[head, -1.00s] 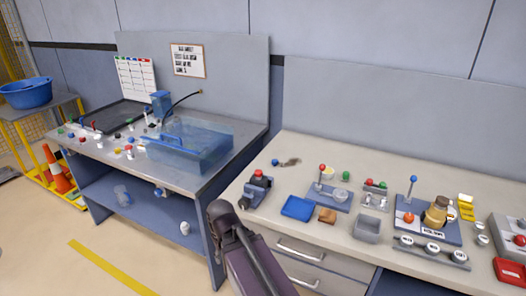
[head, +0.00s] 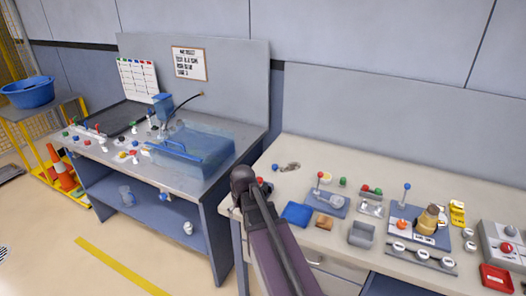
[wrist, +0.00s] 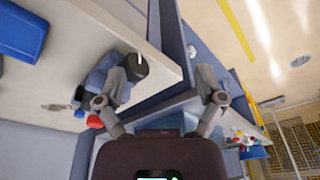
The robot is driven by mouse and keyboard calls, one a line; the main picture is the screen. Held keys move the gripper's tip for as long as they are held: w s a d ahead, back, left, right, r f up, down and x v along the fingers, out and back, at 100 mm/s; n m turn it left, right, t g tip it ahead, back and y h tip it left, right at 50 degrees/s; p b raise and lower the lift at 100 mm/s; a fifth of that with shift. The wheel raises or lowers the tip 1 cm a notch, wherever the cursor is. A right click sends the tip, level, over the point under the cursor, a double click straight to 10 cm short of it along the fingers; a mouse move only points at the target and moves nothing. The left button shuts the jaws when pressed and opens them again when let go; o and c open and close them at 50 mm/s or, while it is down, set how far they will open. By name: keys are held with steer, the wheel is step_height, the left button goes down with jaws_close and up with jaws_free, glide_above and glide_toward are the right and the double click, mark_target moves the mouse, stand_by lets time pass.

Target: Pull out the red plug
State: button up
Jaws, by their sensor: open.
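In the head view several red knobs and caps show, and I cannot tell for certain which is the red plug. A red cap (head: 260,180) on the near left of the right bench is partly hidden behind my arm. In the wrist view a red rounded piece (wrist: 95,121) sits beside the left finger, partly covered by it. A blue-grey fixture with a dark cylinder (wrist: 138,66) lies beyond that finger. My gripper (wrist: 160,82) is open, its fingers wide apart with nothing between them. In the head view my arm hides the gripper.
The right bench (head: 330,150) also carries a blue tray (head: 296,214), a grey bin (head: 361,234) and a lever station with a tan bottle (head: 428,220). The left bench holds a clear blue tank (head: 195,150). A gap separates the benches. The floor in front is open.

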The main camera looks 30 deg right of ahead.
steer(key=t+p, duration=0.2)
steer(key=p, duration=0.6)
glide_toward(259, 179)
step_height(259, 179, up, 3)
steer(key=s+a, duration=0.1)
steer(key=s, duration=0.1)
steer(key=shift+w+d+m+h, duration=0.2)
steer(key=shift+w+m+h, duration=0.15)
steer(key=shift+m+h, duration=0.05)
steer(key=shift+f, duration=0.1)
steer(key=b+x, duration=1.2)
steer(key=x, duration=0.1)
steer(key=shift+w+f, duration=0.2)
steer(key=shift+w, duration=0.05)
